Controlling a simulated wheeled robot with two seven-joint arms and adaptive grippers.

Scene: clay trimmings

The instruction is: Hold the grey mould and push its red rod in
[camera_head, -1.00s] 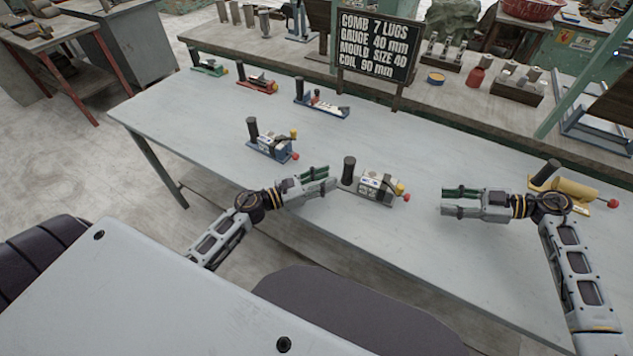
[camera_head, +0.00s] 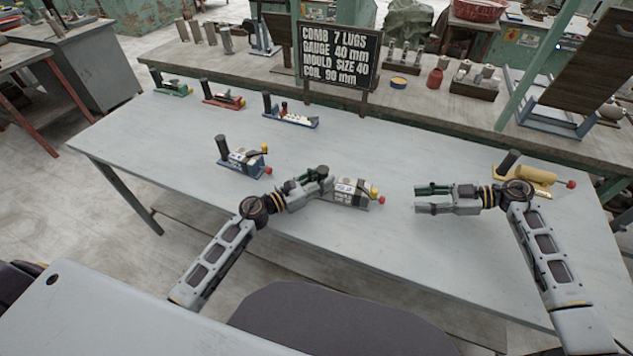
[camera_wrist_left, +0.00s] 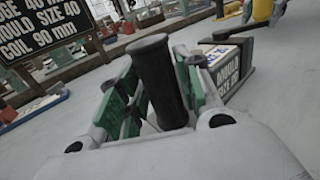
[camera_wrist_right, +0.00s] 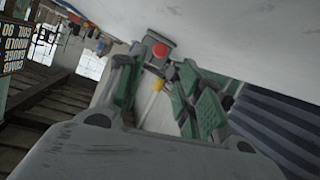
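The grey mould (camera_head: 352,192) lies on the table in front of me, its dark upright handle at its left end and its yellow knob (camera_head: 374,190) and red rod end (camera_head: 381,200) at its right. My left gripper (camera_head: 322,183) is around the handle. In the left wrist view the handle (camera_wrist_left: 158,80) stands between the spread green-padded fingers, with the mould's labelled body (camera_wrist_left: 228,72) beyond; contact is unclear. My right gripper (camera_head: 418,198) is open and empty, a short way right of the red end. The right wrist view shows a red knob (camera_wrist_right: 159,48) ahead, between the fingers.
A blue mould (camera_head: 240,160) stands left of the grey one, a yellow mould (camera_head: 532,182) behind my right wrist. Green (camera_head: 172,90), red (camera_head: 222,101) and blue-white (camera_head: 290,119) ones line the table's back. A black sign (camera_head: 338,54) stands behind. The table's front middle is clear.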

